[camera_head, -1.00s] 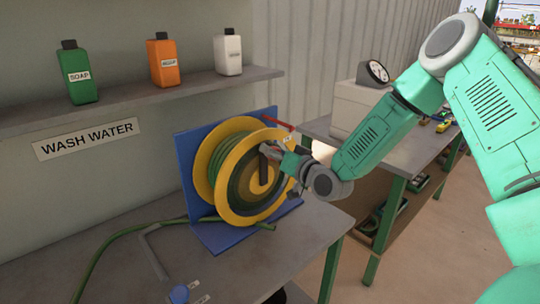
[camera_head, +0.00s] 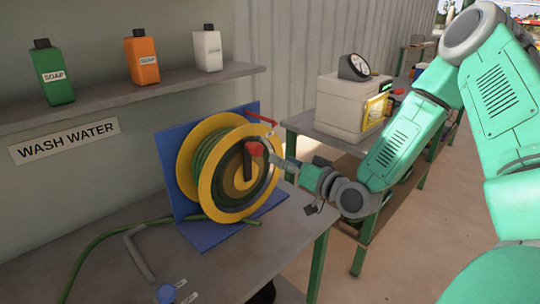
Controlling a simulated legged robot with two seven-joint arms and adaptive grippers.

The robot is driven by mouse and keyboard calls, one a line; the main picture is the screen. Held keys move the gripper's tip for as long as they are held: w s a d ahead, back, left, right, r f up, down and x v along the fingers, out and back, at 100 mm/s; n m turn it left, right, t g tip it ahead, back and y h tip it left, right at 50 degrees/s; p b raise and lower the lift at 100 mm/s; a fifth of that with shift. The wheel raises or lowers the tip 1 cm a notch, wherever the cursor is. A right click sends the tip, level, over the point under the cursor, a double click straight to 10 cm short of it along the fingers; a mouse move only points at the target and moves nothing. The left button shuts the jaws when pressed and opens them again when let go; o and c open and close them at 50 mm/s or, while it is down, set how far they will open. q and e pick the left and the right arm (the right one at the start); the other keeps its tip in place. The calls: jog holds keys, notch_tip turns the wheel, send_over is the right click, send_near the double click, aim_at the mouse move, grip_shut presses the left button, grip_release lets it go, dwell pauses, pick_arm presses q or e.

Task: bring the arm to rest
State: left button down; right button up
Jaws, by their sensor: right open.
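My right arm (camera_head: 400,143) comes in from the right. Its gripper (camera_head: 276,160) is small in the picture and points at the front of the yellow hose reel (camera_head: 208,178). It is open, just right of the reel's dark crank with a red knob (camera_head: 254,149). A little of the knob's side is close to the fingers, and I cannot tell whether they touch. The reel holds a green hose and stands upright on a blue bracket (camera_head: 196,236). My left gripper is not in view.
The bench (camera_head: 222,266) carries a grey bent pipe (camera_head: 138,258) and a blue knob (camera_head: 166,294). A shelf (camera_head: 100,104) above holds green, orange and white bottles. A second table with a beige box (camera_head: 340,103) and a dial gauge (camera_head: 354,67) stands behind my right arm.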

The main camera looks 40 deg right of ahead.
jog(key=shift+s+d, duration=0.1)
jog(key=shift+s, duration=0.6)
jog(key=s+a+f+n+g+y+b, duration=0.15)
jog(key=s+a+f+g+b, duration=0.3)
jog(key=f, duration=0.85)
jog(key=s+a+f+n+g+b, duration=0.2)
jog(key=s+a+f+g, duration=0.4)
jog(key=f, duration=0.7)
jog(key=s+a+f+n+g+h+b, duration=0.1)
jog(key=s+a+f+g+b, duration=0.1)
jog(key=s+f, duration=0.4)
jog(key=s+a+f+n+g+h+b, duration=0.1)
jog(key=s+a+f+g+b, duration=0.1)
jog(key=s+a+f+g, duration=0.2)
jog(key=s+f, duration=0.3)
jog(key=s, duration=0.4)
jog(key=shift+f+g, duration=0.2)
jog(key=shift+g, duration=0.15)
